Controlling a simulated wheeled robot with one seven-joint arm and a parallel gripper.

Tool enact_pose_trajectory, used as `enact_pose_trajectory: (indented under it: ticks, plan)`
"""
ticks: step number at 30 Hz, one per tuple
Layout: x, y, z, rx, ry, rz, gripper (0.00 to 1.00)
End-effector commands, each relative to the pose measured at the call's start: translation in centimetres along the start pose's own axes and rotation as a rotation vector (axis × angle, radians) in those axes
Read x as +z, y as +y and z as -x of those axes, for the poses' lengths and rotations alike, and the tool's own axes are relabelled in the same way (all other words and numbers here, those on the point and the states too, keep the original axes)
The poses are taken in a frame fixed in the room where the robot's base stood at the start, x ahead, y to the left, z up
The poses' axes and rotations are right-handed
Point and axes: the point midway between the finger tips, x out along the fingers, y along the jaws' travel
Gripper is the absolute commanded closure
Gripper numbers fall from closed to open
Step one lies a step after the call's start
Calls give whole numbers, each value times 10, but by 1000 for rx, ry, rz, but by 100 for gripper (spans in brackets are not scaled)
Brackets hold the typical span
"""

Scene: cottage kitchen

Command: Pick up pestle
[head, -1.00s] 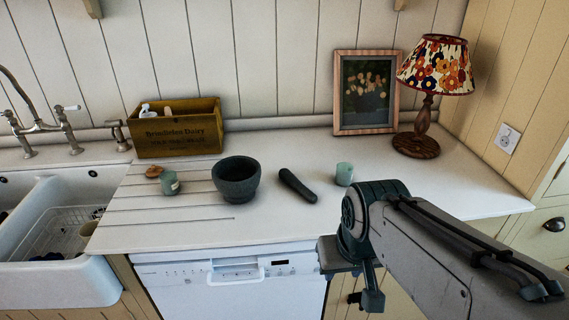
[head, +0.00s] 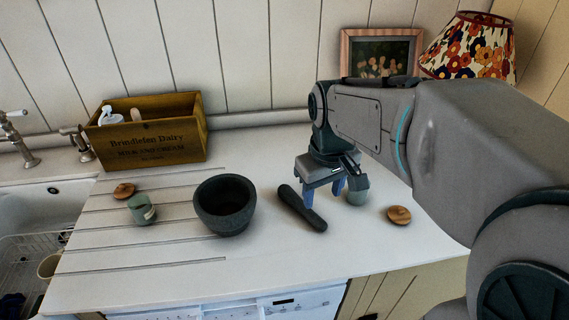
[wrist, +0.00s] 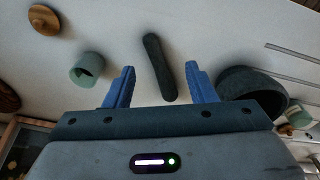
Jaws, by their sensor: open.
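The dark grey pestle (head: 302,208) lies on the white counter, to the right of the dark stone mortar (head: 225,204). In the wrist view the pestle (wrist: 158,67) shows between the two blue fingers of my open gripper (wrist: 160,84), with nothing held. In the head view my gripper (head: 322,192) is over the counter by the pestle, its fingers pointing down. I cannot tell the exact height gap. The mortar (wrist: 250,88) is beside the right finger in the wrist view, partly hidden by the gripper body.
Another green jar (head: 141,209) and lid (head: 124,190) are at left. A wooden box (head: 150,133), picture frame (head: 381,55) and lamp (head: 468,48) stand behind.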

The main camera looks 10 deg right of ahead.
Motion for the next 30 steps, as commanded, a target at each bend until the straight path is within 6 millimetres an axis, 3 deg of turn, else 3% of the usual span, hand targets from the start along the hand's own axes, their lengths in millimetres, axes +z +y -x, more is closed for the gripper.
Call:
enact_pose_trajectory:
  ticks: [3, 9, 14, 24, 30]
  plan:
    - [-29, 9, -3, -23, -49, 102, 50]
    - [-55, 17, -7, -53, -90, 208, 50]
    - [-58, 18, -21, -61, -99, 229, 50]
    - [-51, 15, -82, -61, -99, 227, 50]
    - [-50, 14, -96, -60, -96, 227, 50]
